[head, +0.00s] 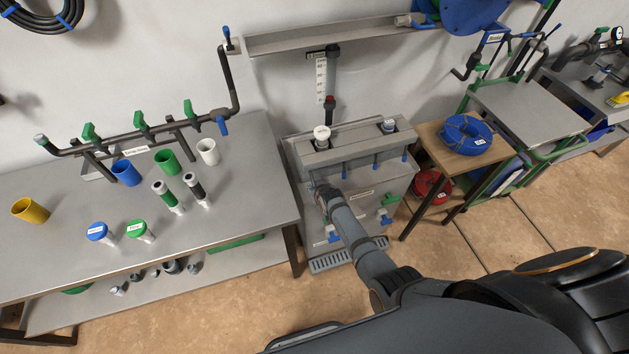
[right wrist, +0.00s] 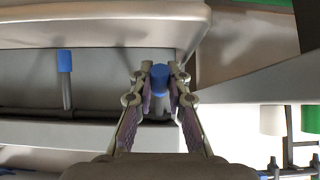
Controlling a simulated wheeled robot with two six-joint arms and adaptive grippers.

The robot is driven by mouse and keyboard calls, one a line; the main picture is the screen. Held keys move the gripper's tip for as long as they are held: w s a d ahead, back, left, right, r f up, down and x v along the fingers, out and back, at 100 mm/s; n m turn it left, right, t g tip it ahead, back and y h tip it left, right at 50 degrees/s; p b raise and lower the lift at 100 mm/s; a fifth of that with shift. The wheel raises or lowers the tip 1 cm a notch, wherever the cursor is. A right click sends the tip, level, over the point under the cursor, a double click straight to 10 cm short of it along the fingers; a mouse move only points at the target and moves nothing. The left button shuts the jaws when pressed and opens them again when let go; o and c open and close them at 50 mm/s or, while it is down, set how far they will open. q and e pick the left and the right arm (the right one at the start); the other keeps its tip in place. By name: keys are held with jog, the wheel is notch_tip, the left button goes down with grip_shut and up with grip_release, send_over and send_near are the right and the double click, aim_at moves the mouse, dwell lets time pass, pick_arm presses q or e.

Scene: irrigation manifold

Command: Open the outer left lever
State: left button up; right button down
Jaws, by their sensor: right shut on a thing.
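The grey manifold box (head: 352,150) stands in the middle of the head view, with a row of blue-tipped levers hanging along its front. My right gripper (head: 319,189) is at the left end of this row and hides the outer left lever there. In the right wrist view, the blue tip of that lever (right wrist: 160,78) sits between the two fingers of my right gripper (right wrist: 159,88), which are shut on it. A neighbouring lever (head: 345,174) hangs free to the right; a free blue-tipped lever also shows in the wrist view (right wrist: 65,62). My left gripper is not in view.
A workbench (head: 265,190) with coloured cups and fittings stands close on the left. Green and blue taps (head: 387,217) are on the cabinet front below the levers. A wooden side table (head: 432,140) with a blue hose coil (head: 466,133) stands on the right.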

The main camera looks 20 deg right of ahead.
jog(key=shift+s+r+g+p, duration=0.25)
jog(key=shift+r+g+p, duration=0.55)
jog(key=shift+g+p, duration=0.25)
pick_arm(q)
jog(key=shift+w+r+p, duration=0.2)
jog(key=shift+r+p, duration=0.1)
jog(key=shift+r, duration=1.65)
pick_arm(e)
jog(key=shift+s+r+g, duration=0.1)
jog(key=shift+r+g, duration=0.1)
jog(key=shift+g, duration=0.65)
jog(key=shift+r, duration=0.1)
jog(key=c, duration=1.5)
grip_release()
jog(key=shift+o, duration=1.1)
jog(key=shift+r, duration=0.1)
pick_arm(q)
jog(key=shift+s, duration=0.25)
pick_arm(e)
jog(key=shift+s, duration=0.1)
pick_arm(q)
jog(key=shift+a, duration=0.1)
